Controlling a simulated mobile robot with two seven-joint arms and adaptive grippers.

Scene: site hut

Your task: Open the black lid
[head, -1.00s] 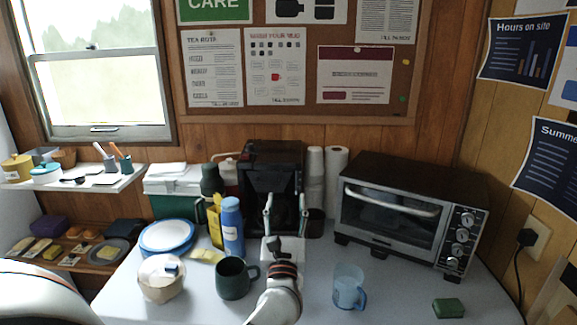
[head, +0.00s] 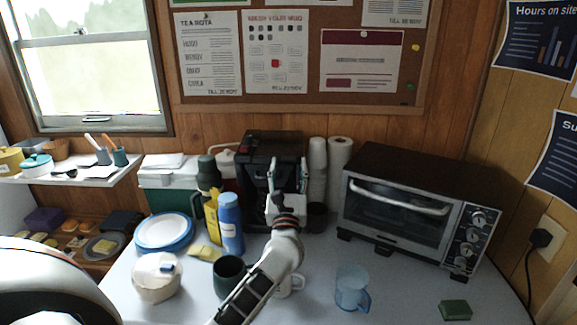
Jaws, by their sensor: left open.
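A black coffee machine (head: 257,185) stands at the back of the table, against the wood wall. Its black lid (head: 275,138) forms the top and looks closed, though its edges are hard to tell in the dark. My left gripper (head: 288,172) is in front of the machine, below the lid's level, with its two fingers apart and pointing up. Nothing is between the fingers. The gripper and arm hide part of the machine's front. I cannot tell whether a finger touches the machine. My right gripper is not in view.
A toaster oven (head: 405,205) stands to the right, with paper rolls (head: 338,165) between. A blue bottle (head: 230,222), yellow container (head: 212,212) and dark flask (head: 208,172) crowd the left. A green mug (head: 228,272), white mug (head: 291,284) and clear blue mug (head: 351,287) stand nearer.

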